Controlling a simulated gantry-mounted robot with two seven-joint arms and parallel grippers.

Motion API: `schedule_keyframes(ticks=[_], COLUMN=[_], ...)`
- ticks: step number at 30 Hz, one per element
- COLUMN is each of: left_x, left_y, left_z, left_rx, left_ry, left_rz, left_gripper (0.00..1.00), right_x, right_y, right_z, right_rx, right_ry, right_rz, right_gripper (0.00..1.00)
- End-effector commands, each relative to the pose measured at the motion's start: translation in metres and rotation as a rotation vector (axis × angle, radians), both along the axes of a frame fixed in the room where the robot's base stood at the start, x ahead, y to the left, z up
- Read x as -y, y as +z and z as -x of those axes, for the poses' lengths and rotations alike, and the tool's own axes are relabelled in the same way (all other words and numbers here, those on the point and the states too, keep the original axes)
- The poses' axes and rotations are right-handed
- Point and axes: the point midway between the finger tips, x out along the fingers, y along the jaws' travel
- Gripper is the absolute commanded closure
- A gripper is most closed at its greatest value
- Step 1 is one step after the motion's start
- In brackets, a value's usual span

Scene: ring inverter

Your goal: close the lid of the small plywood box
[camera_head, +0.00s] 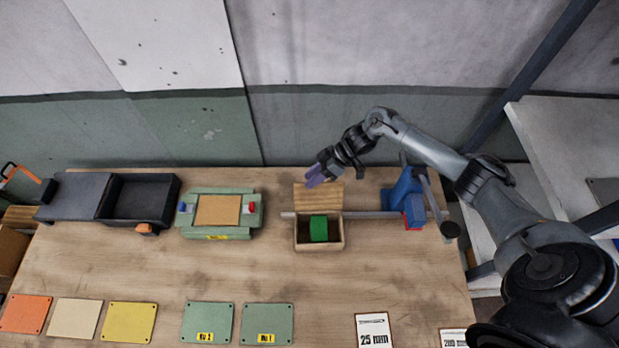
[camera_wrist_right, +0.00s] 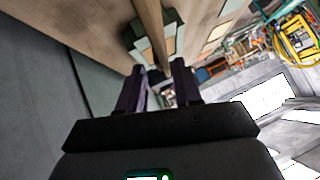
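The small plywood box (camera_head: 335,245) stands on the bench right of centre, its lid (camera_head: 318,200) raised at the back. A green block (camera_head: 319,229) lies inside. My right gripper (camera_head: 316,178) has purple fingers and is at the upper left edge of the raised lid; whether it touches the lid is unclear. In the right wrist view the fingers of my right gripper (camera_wrist_right: 158,78) are apart, and a long wooden edge, probably the lid's, runs just beyond them. My left gripper is not in view.
A blue vise-like tool (camera_head: 402,190) with a long grey bar stands right of the box. A green fixture (camera_head: 219,233) with a tan panel and a black tray (camera_head: 140,197) stand to the left. Coloured plates and labels line the bench front (camera_head: 290,285), with bare wood between.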

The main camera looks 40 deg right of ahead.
Motion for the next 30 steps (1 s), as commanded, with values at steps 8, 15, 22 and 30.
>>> schedule_keyframes(ticks=[8, 15, 22, 30], left_x=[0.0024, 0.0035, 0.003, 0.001], left_y=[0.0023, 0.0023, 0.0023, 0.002], left_z=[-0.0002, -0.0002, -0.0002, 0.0], left_rx=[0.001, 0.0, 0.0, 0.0], left_ry=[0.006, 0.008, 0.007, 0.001], left_rz=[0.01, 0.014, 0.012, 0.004], left_gripper=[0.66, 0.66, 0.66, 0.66], right_x=[-0.0104, -0.011, -0.0107, -0.0104], right_y=[-0.0102, -0.0109, -0.0109, -0.011], right_z=[-0.0052, -0.0052, -0.0051, -0.0051], right_rx=[0.001, 0.001, 0.001, 0.001], right_ry=[0.0, 0.0, 0.0, 0.0], right_rz=[0.001, 0.001, 0.001, 0.002], right_gripper=[0.66, 0.66, 0.98, 1.0])
